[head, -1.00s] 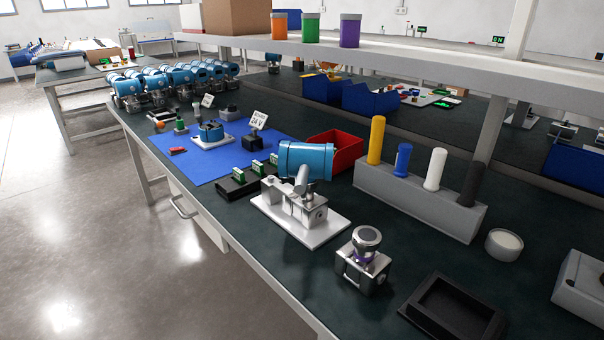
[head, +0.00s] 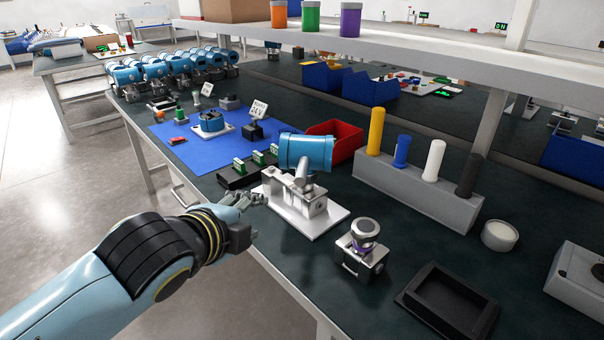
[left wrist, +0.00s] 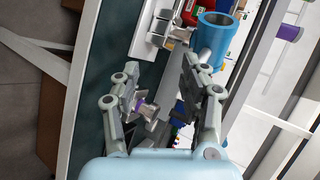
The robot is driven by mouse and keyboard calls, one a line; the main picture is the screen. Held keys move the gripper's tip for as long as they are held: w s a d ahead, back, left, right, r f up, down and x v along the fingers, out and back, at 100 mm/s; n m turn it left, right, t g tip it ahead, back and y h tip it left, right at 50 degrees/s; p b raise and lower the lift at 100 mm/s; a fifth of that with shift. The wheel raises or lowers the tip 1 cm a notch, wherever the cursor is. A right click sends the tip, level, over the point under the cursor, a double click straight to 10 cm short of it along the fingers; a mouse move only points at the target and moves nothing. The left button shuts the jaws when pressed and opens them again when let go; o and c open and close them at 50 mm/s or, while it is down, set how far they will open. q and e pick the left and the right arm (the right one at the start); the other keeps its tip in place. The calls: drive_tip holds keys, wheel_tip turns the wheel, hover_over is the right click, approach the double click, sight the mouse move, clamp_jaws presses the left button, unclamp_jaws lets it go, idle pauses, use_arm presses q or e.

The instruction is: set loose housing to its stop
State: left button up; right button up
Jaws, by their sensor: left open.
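The blue cylindrical housing (head: 306,152) sits on a grey neck above a metal manifold block on a white base plate (head: 318,225). It lies roughly level, with an open end towards the camera in the left wrist view (left wrist: 215,30). My left gripper (head: 255,197) is just left of the manifold block, lower than the housing and apart from it. In the left wrist view its two fingers (left wrist: 160,72) are spread with nothing held between them. The housing lies beyond the right finger there. My right gripper is in neither view.
A metal block with a round cap and purple ring (head: 362,245) stands right of the plate. A black tray (head: 404,299), a grey rack of coloured cylinders (head: 400,190) and a red bin (head: 345,143) are nearby. Green terminal blocks (head: 240,168) stand left of the housing.

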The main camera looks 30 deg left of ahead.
sight(302, 174)
use_arm(q)
drive_tip(key=w+m+t, duration=0.1)
drive_tip(key=w+m, duration=0.2)
drive_tip(key=w, duration=0.2)
drive_tip(key=w+m+t, duration=0.1)
drive_tip(key=w+m, duration=0.1)
drive_tip(key=w, duration=0.3)
drive_tip(key=w+m+t+h, duration=0.1)
drive_tip(key=w+m, duration=0.2)
drive_tip(key=w, duration=0.2)
drive_tip(key=shift+d+r+m+t, duration=0.25)
drive_tip(key=shift+d+m+t, duration=0.05)
drive_tip(key=shift+t, duration=0.1)
clamp_jaws()
